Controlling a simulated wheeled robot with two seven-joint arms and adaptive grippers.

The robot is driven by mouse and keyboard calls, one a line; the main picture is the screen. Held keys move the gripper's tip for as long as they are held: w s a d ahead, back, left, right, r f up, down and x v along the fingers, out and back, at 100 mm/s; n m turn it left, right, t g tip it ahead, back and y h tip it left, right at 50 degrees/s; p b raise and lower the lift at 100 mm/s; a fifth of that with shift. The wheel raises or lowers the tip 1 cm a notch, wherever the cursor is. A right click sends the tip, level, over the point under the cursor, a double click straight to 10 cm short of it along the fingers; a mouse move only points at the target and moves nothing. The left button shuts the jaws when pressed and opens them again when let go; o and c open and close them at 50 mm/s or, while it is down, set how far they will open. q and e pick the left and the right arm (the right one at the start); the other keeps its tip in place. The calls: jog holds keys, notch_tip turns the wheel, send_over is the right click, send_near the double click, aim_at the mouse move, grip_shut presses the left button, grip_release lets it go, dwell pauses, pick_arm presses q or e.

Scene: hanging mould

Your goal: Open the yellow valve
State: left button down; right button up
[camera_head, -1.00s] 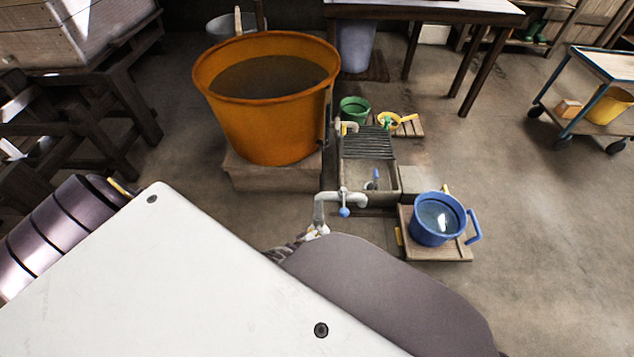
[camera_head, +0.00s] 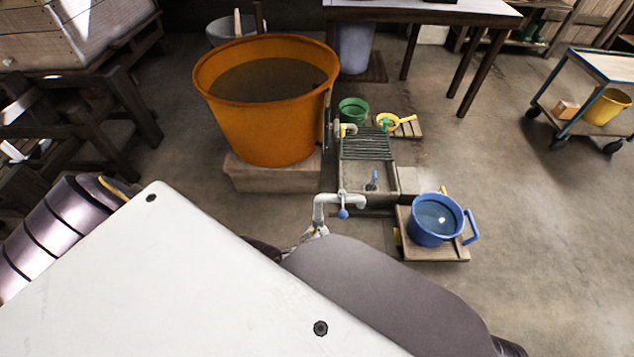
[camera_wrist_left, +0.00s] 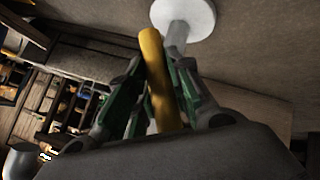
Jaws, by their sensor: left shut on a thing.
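In the left wrist view a yellow valve handle (camera_wrist_left: 157,82), a plain rounded bar, stands between the fingers of my left gripper (camera_wrist_left: 158,70). The green-padded fingers are shut on it from both sides. Behind it a pale pipe (camera_wrist_left: 176,36) runs to a round white flange (camera_wrist_left: 184,14). In the head view my own white and dark arm parts fill the lower left, and I cannot make out the held handle there. My right gripper is not in view.
A white tap with a blue handle (camera_head: 343,213) stands over a sink (camera_head: 358,182). A blue bucket (camera_head: 434,222) stands on a wooden board. A large orange tub (camera_head: 262,125) stands behind, left of the sink.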

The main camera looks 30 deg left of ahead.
pick_arm(q)
jog(key=shift+w+a+r+y, duration=0.25)
jog(key=shift+a+y, duration=0.15)
jog(key=shift+a, duration=0.1)
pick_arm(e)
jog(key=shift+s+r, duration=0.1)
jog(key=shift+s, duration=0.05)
pick_arm(q)
jog(key=shift+f+m+g+y, duration=0.1)
jog(key=shift+m+g+y, duration=0.3)
jog(key=shift+g, duration=0.1)
jog(key=shift+d+m+g+y+b, duration=0.2)
jog(key=shift+m+g+y+b, duration=0.15)
jog(key=shift+y, duration=0.25)
jog(key=shift+s+d+m+g+y+b, duration=0.1)
jog(key=shift+m+g+y+b, duration=0.2)
jog(key=shift+y, duration=0.1)
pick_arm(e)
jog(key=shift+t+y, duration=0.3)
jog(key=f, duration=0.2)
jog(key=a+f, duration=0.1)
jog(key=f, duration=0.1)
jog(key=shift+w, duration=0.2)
pick_arm(q)
jog(key=shift+s, duration=0.1)
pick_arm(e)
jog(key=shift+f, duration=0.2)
pick_arm(q)
jog(key=shift+d+f, duration=0.1)
